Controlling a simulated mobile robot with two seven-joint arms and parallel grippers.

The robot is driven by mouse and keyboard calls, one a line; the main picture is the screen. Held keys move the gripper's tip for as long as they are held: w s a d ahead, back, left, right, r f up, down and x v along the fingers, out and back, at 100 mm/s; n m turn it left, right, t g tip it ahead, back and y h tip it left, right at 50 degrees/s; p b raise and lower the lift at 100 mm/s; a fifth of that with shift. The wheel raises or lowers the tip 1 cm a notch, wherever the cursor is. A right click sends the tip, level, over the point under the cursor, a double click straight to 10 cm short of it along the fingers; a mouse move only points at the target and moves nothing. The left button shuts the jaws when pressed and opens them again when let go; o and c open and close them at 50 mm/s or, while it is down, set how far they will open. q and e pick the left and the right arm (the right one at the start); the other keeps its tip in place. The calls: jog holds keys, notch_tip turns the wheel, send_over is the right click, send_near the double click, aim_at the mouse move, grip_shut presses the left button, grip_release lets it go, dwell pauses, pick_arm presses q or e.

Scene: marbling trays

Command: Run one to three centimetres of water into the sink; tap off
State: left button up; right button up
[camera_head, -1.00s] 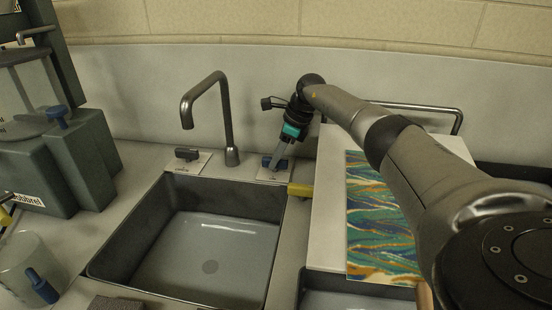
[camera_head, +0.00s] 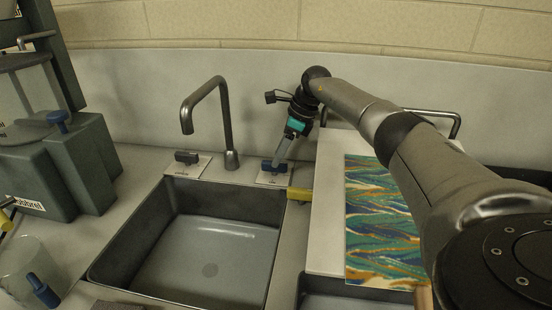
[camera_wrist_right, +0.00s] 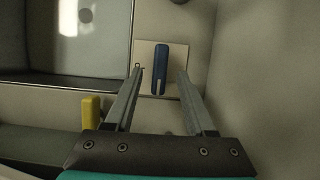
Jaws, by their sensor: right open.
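The dark sink (camera_head: 110,262) has a pale, glossy floor with a bright sheen and the round drain visible; I cannot tell any water depth. The tap (camera_head: 224,110) arches over the sink's back edge, and no stream shows below its spout. A dark lever (camera_head: 187,157) sits on a plate left of the tap, and a blue lever (camera_head: 269,166) on a plate to its right. My right gripper (camera_head: 278,163) is open at the blue lever. In the right wrist view its fingers (camera_wrist_right: 160,72) stand apart on either side of the blue lever (camera_wrist_right: 161,60). My left gripper is not in view.
A yellow block (camera_head: 299,193) lies by the sink's right back corner. A board with a marbled sheet (camera_head: 380,220) lies to the right, under my right arm, with a metal rail behind. Grey-green containers (camera_head: 85,160) and a clear jug (camera_head: 22,268) stand left.

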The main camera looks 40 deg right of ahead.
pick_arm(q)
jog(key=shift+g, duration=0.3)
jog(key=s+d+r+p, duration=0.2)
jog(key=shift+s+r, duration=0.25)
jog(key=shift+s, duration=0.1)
pick_arm(e)
jog(key=v, duration=1.2)
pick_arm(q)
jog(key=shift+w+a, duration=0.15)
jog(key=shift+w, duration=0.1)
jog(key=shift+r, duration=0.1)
pick_arm(e)
jog(key=shift+r, duration=0.1)
